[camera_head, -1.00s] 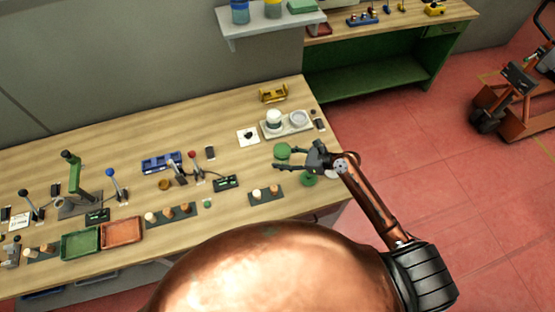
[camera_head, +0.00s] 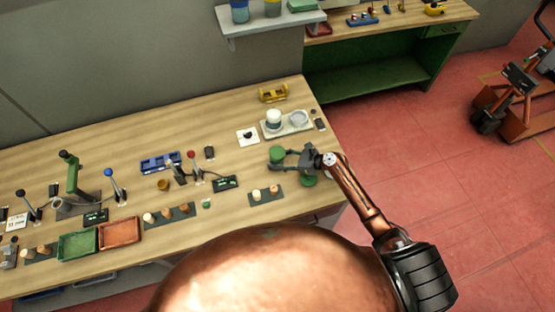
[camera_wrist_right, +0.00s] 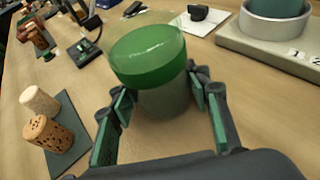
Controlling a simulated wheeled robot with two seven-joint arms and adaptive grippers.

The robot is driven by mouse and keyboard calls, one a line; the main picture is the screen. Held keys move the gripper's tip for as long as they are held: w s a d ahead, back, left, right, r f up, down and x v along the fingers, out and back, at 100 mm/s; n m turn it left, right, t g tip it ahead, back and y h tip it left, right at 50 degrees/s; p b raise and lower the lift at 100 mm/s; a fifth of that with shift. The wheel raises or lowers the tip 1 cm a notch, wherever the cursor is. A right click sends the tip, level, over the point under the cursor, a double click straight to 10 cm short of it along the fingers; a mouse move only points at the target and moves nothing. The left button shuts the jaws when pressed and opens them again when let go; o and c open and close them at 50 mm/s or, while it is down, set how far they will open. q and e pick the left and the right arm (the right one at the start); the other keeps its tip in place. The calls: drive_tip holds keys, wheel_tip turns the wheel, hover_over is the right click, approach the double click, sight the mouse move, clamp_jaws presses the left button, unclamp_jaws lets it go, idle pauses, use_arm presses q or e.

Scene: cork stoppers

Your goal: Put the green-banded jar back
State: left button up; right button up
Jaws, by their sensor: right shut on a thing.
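The green-banded jar (camera_head: 277,153) stands on the wooden bench near its right end. In the right wrist view the jar (camera_wrist_right: 149,54) shows a wide glossy green top over a duller grey-green body. My right gripper (camera_head: 281,161) is shut on the jar, with one finger on each side of its body in the wrist view (camera_wrist_right: 158,99). The jar's base is partly hidden, so I cannot tell whether it touches the bench. My left gripper is not in view.
A pale tray (camera_head: 287,130) with a white jar (camera_head: 273,117) and a round dish (camera_head: 299,118) sits behind. A green disc (camera_head: 308,181) lies close to my right gripper. A dark pad (camera_head: 265,196) with corks is in front. A wall shelf (camera_head: 270,23) hangs above.

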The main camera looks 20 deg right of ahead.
drive_tip(key=shift+f, duration=0.1)
drive_tip(key=o, duration=1.4)
drive_tip(key=shift+o, duration=0.2)
drive_tip(key=shift+d, duration=0.15)
drive_tip(key=v, duration=1.2)
